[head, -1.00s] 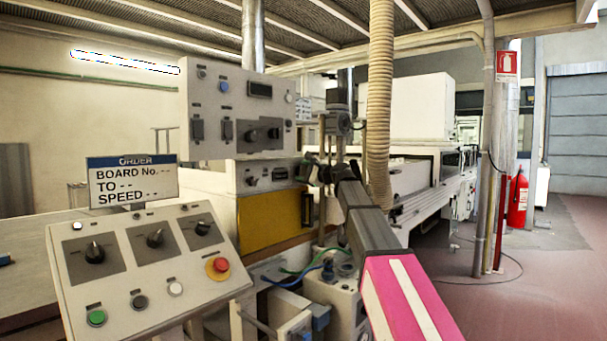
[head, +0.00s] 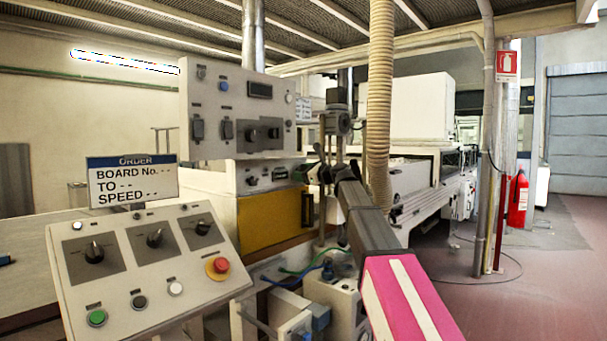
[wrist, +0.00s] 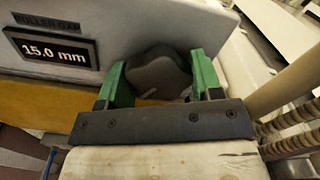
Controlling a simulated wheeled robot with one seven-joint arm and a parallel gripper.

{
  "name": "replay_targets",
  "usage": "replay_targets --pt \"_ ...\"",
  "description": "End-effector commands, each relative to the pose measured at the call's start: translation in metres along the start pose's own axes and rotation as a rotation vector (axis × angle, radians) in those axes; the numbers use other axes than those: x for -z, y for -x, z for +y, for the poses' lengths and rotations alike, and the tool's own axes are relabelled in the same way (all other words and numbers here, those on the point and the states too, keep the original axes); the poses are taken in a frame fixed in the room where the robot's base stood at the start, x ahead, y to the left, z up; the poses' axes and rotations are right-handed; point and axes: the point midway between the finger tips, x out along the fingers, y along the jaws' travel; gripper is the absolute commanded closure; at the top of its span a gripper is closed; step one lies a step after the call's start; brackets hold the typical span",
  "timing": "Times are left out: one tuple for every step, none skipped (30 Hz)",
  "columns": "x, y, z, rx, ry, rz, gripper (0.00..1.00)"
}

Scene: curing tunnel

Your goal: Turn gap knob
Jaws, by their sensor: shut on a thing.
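The gap knob (wrist: 160,78) is dark grey and rounded, on the light machine face in the wrist view. My gripper (wrist: 159,68) has a green finger on each side of it and is shut on it. Left of the knob a black display (wrist: 52,52) reads 15.0 mm, under a partly cut-off label that looks like "ROLLER GAP". In the head view my gripper (head: 318,173) is at the right end of the machine's front, above and right of the yellow panel (head: 270,222). The knob is hidden there behind the gripper and arm.
A slanted control desk (head: 150,262) with knobs and a red button stands at the front left, below an order sign (head: 132,181). A ribbed hose (head: 380,100) hangs close behind my arm. Open floor lies at the right, past the pipes (head: 487,150).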

Motion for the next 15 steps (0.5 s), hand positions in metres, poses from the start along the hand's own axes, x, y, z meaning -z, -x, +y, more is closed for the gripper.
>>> replay_targets --pt "0.0012 0.001 0.0014 -0.002 -0.003 0.002 0.64" --pt "0.0012 0.001 0.0014 -0.002 -0.005 0.002 0.64" --pt "0.0012 0.001 0.0014 -0.002 -0.007 0.002 0.64" --pt "0.0012 0.0011 0.0014 -0.002 -0.007 0.002 0.64" --pt "0.0012 0.0011 0.0014 -0.002 -0.007 0.002 0.64" --pt "0.0013 0.0011 0.0014 -0.002 -0.007 0.002 0.64" --pt "0.0013 0.0011 0.0014 -0.002 -0.007 0.002 0.64" --pt "0.0013 0.0011 0.0014 -0.002 -0.007 0.002 0.64" --pt "0.0013 0.0011 0.0015 -0.002 -0.007 0.002 0.64" --pt "0.0013 0.0011 0.0015 -0.002 -0.006 0.002 0.64" --pt "0.0013 0.0011 0.0015 -0.002 -0.006 0.002 0.64" --pt "0.0013 0.0011 0.0015 -0.002 -0.006 0.002 0.64" --pt "0.0013 0.0011 0.0015 -0.002 -0.006 0.002 0.34" --pt "0.0013 0.0011 0.0014 -0.002 -0.006 0.003 0.24" --pt "0.0012 0.001 0.0013 -0.002 -0.006 0.002 0.15"
